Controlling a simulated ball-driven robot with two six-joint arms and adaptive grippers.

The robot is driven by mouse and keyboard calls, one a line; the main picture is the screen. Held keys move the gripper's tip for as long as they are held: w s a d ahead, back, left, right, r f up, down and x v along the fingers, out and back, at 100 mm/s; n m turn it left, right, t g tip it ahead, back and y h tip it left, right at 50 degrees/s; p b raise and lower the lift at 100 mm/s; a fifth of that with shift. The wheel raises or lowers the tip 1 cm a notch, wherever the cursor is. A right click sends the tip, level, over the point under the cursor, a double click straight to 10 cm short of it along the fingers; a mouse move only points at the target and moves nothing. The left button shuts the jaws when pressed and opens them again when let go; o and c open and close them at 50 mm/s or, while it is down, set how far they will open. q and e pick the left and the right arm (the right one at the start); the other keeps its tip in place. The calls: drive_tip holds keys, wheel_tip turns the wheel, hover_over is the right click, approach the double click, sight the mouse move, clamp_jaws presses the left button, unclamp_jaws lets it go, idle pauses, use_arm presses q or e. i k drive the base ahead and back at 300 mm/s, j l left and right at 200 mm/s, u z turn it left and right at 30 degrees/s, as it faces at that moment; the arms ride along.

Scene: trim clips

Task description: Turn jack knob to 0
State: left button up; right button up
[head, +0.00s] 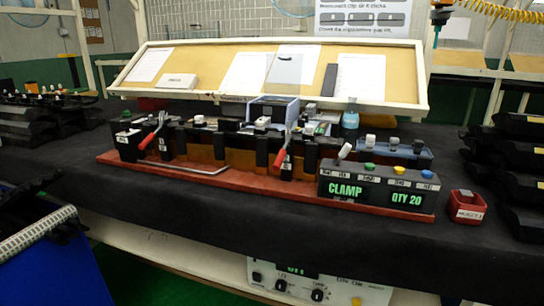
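A pale control panel (325,286) sits under the front edge of the bench. It carries several dark round knobs, among them a left one (257,277), a middle one (281,285) and a right one (317,295). A small green-lit display at its top is partly cut off by the bench edge. The panel's labels are too small to read, so I cannot tell which knob is the jack knob or where it points. The panel's bottom runs to the picture's edge. Neither of my grippers shows in the head view.
A red-based clamp fixture (185,176) with red-handled clamps lies on the black bench. Its display box (372,197) reads "CLAMP" and "QTY 20". A small red bin (466,207) stands at right. Black trays (518,180) stack at the right edge. A blue bin (50,275) fills the lower left.

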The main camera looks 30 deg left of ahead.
sight(125, 124)
drive_tip(key=u, duration=1.9)
